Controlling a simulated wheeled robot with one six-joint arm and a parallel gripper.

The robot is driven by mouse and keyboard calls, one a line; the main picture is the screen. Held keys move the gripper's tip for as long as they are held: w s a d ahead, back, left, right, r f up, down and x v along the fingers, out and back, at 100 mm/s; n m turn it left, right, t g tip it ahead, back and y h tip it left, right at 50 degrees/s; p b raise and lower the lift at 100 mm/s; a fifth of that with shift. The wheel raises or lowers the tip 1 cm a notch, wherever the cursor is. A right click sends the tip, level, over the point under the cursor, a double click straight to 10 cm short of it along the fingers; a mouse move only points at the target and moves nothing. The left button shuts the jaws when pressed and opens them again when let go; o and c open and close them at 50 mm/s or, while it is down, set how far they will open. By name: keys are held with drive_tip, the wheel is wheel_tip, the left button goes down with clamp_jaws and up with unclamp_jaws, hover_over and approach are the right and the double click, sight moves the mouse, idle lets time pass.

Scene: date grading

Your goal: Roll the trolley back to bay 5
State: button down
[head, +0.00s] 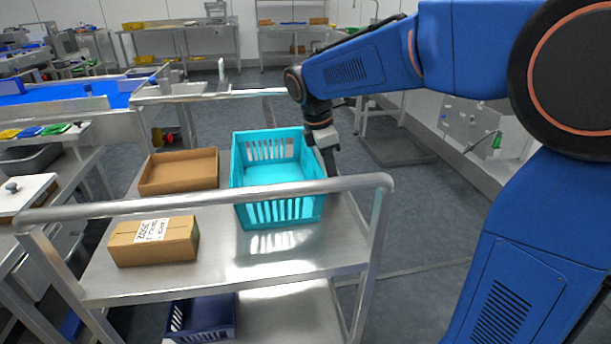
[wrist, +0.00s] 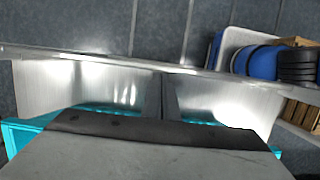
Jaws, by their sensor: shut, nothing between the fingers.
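The steel trolley (head: 285,262) stands directly in front of me in the head view, its near push handle (head: 250,192) running across the picture. Its top shelf holds a turquoise basket (head: 278,215), an open cardboard box (head: 180,172) and a closed, labelled carton (head: 155,241). A dark blue crate (head: 201,318) sits on the lower shelf. My gripper (head: 329,170) is shut and empty, pointing down at the basket's right side. I cannot tell whether it touches the basket. In the wrist view the trolley shelf (wrist: 80,88) and the basket's turquoise rim (wrist: 14,132) show. No bay number is readable.
Benches stand close on the left, one with a blue conveyor surface (head: 65,92). Tables (head: 180,38) line the back. My arm covers much of the right.

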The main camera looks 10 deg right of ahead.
drive_tip(key=d, duration=6.8)
drive_tip(key=shift+d, duration=0.3)
